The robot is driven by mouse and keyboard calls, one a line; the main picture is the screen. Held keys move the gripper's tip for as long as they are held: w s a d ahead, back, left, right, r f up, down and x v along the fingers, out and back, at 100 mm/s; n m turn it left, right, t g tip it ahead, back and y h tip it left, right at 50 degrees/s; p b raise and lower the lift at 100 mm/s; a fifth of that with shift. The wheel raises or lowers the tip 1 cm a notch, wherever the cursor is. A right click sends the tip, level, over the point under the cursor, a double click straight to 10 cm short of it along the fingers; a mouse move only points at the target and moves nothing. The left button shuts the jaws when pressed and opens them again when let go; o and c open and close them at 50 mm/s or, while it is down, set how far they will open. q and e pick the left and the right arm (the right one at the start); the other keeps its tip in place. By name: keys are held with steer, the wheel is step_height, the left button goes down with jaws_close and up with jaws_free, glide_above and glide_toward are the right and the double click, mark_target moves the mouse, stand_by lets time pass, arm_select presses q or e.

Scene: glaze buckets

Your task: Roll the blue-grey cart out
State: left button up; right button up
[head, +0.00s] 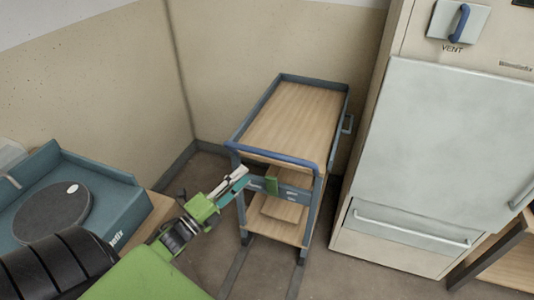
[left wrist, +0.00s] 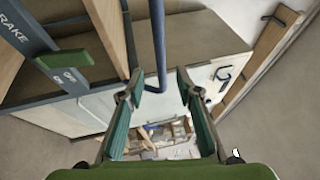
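The blue-grey cart (head: 284,79) stands in the corner, with wooden shelves and a blue handle bar (head: 272,156) across its near end. Below the bar is a plate with a green brake lever (head: 271,185). In the left wrist view, the plate reads BRAKE beside the green lever (left wrist: 65,58); its setting is unclear. My left gripper (head: 238,180) is near the cart's front left post, below the handle bar. In the left wrist view, its fingers (left wrist: 158,95) are apart, with the blue bar (left wrist: 158,45) showing between them; contact cannot be told. My right gripper is not in view.
A white cabinet (head: 450,150) marked VENT stands close to the cart's right. A blue unit with a dark round disc (head: 52,211) stands at left. Beige walls enclose the cart behind and to the left. Floor (head: 270,268) with two dark strips is clear before the cart.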

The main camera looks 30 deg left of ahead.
mark_target(265, 156)
arm_select(q)
steer(key=b+x, duration=0.2)
steer(key=x, duration=0.9)
steer(key=shift+w+d, duration=0.15)
steer(key=shift+w, duration=0.25)
jaws_close()
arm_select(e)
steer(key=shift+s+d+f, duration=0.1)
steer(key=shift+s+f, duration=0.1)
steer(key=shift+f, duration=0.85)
